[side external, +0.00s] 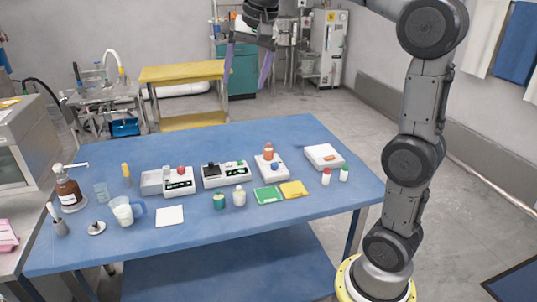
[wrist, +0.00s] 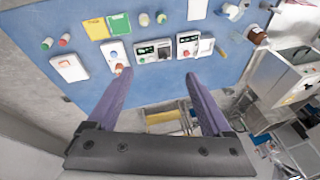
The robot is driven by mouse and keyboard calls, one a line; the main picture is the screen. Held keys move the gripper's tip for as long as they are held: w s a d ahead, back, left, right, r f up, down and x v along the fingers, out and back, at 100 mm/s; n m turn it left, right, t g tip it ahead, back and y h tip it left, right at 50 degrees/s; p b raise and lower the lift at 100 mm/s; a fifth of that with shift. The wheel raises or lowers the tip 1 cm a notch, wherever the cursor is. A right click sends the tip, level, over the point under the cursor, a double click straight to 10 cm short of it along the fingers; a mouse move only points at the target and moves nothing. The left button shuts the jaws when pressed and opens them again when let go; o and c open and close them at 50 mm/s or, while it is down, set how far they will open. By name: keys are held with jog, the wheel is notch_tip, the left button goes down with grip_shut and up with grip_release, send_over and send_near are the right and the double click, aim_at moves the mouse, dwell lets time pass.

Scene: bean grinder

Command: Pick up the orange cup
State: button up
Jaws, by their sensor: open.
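A small orange cup-like object (side external: 268,149) stands at the back edge of a white device with a blue knob (side external: 270,168), right of the table's middle. It seems to show in the wrist view (wrist: 119,68) near my left fingertip, partly hidden; its exact shape is too small to tell. My gripper (side external: 246,86) hangs above and beyond the table's far edge, with two purple fingers spread apart. In the wrist view my gripper (wrist: 158,74) is open and empty between its fingertips. It does not appear to touch the orange object.
The blue table (side external: 290,135) also holds two boxes with dark displays (side external: 226,174), (side external: 178,181), a white box with an orange patch (side external: 324,157), green and yellow cards (side external: 294,190), small bottles (side external: 239,196) and a pitcher (side external: 122,210). A yellow cart (side external: 182,72) stands behind.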

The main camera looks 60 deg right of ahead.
jog(key=w+d+f+m+g, duration=0.1)
jog(key=w+d+f+m, duration=0.25)
jog(key=w+d, duration=0.45)
jog(key=m+g+y, duration=0.1)
jog(key=m+g, duration=0.2)
send_over(269, 145)
jog(key=f, duration=2)
jog(key=shift+w+d, duration=0.15)
jog(key=shift+w, duration=0.25)
notch_tip(269, 145, down, 8)
jog(key=shift+r, duration=0.2)
jog(key=shift+s+d+f, duration=0.1)
jog(key=shift+f, duration=1.35)
jog(key=shift+s+d+f, duration=0.1)
jog(key=shift+f, duration=1.35)
jog(key=shift+a, duration=0.1)
grip_shut()
